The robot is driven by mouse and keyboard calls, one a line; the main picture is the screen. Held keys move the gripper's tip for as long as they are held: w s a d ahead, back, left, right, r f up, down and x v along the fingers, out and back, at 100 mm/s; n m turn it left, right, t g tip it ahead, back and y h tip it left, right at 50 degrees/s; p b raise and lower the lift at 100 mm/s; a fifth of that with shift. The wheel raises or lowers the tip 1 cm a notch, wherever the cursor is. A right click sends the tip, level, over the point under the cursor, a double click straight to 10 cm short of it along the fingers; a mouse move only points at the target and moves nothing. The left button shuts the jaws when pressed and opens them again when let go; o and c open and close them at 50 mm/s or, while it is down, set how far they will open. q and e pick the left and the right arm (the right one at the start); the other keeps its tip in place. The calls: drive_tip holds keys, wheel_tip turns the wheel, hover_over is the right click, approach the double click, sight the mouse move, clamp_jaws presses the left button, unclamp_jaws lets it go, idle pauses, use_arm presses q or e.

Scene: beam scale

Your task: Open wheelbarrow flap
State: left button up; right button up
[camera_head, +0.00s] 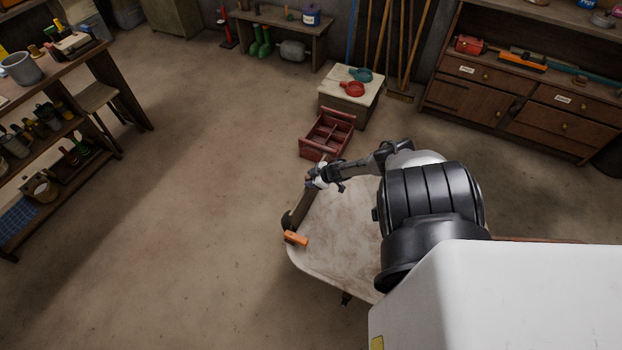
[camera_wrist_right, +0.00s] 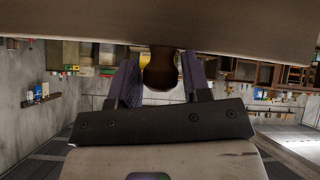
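The wheelbarrow tray (camera_head: 345,225) is a pale, worn, shallow pan at the centre of the head view, its right part hidden behind my arm and body. A brown wooden bar (camera_head: 300,206) runs along its upper left edge, and a small orange block (camera_head: 295,238) sits at its left rim. I cannot tell which part is the flap. My right gripper (camera_head: 318,178) is at the upper end of the bar. In the right wrist view, a dark brown rounded handle end (camera_wrist_right: 161,72) lies between the fingers; whether they press on it is unclear. My left gripper is not in view.
A red divided crate (camera_head: 327,134) stands on the floor just beyond the tray. Shelves (camera_head: 70,120) stand at the left and a drawer cabinet (camera_head: 520,100) at the back right. The floor at left is clear.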

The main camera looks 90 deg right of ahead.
drive_tip(key=o, duration=0.3)
drive_tip(key=shift+s+d+f, duration=0.1)
drive_tip(key=shift+s+f, duration=0.15)
drive_tip(key=shift+f, duration=0.2)
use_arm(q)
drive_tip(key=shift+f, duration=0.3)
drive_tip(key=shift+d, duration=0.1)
use_arm(e)
drive_tip(key=shift+a+r+p, duration=0.25)
drive_tip(key=shift+r+p, duration=0.1)
drive_tip(key=shift+r, duration=0.05)
use_arm(q)
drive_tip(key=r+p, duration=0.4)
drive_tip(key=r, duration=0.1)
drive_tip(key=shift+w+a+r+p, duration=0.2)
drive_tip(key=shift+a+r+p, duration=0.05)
drive_tip(key=shift+p, duration=0.05)
use_arm(e)
drive_tip(key=v, duration=1.3)
drive_tip(key=shift+d+r, duration=0.35)
drive_tip(key=shift+r, duration=0.1)
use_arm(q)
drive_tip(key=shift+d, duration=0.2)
